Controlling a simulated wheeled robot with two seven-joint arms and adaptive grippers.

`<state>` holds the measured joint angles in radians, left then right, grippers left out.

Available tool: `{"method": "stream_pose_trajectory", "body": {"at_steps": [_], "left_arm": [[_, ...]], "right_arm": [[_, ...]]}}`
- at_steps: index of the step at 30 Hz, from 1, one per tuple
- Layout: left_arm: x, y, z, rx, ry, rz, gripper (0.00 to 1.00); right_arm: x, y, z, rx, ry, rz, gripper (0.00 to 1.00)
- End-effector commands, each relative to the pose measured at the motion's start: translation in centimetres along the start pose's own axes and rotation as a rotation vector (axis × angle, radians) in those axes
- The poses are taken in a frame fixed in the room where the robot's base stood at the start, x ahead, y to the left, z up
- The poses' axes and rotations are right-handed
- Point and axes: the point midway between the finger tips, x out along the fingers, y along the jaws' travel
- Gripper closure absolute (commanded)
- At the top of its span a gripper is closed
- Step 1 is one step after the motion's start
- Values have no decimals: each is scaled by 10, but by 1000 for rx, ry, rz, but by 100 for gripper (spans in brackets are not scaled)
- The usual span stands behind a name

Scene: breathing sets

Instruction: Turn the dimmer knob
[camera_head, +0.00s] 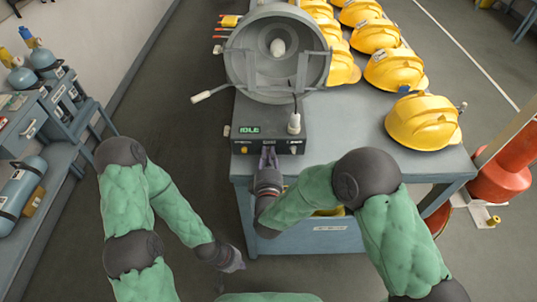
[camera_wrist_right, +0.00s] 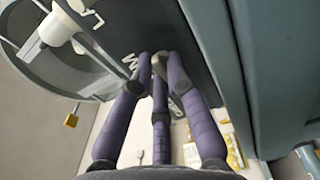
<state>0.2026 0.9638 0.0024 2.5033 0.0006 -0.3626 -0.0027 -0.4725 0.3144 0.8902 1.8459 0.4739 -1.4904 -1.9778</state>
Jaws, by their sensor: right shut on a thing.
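A dark control box (camera_head: 270,118) with a green display reading "IDLE" (camera_head: 249,130) stands at the near edge of the blue-grey table. My right gripper (camera_head: 268,152) reaches the middle of the box's front face. In the right wrist view its purple fingers (camera_wrist_right: 160,62) come together against the dark panel, shut on the dimmer knob, which they mostly hide. How far the knob is turned cannot be seen. My left gripper (camera_head: 234,264) hangs low over the floor, away from the table; its fingers are too small to judge.
A large round grey chamber (camera_head: 240,68) sits behind the box, with a white-tipped lever at its left. A white fitting (camera_head: 294,124) stands on the box's right. Several yellow helmets (camera_head: 424,121) fill the table's right and back. Blue cylinders (camera_head: 22,180) are at far left.

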Motion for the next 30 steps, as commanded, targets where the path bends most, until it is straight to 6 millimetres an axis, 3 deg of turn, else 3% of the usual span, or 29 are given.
{"method": "stream_pose_trajectory", "body": {"at_steps": [2,3,5,17,22,30], "left_arm": [[0,0,0,0,0,0,100],[0,0,0,0,0,0,100],[0,0,0,0,0,0,100],[0,0,0,0,0,0,100],[0,0,0,0,0,0,100],[0,0,0,0,0,0,100]], "right_arm": [[-1,-2,0,-2,1,-3,100],[-1,-2,0,-2,1,-4,73],[-1,-1,0,-2,1,-3,60],[-5,-1,0,0,2,-3,60],[-26,-1,-1,-2,4,-4,60],[-81,0,-2,-1,5,-1,60]]}}
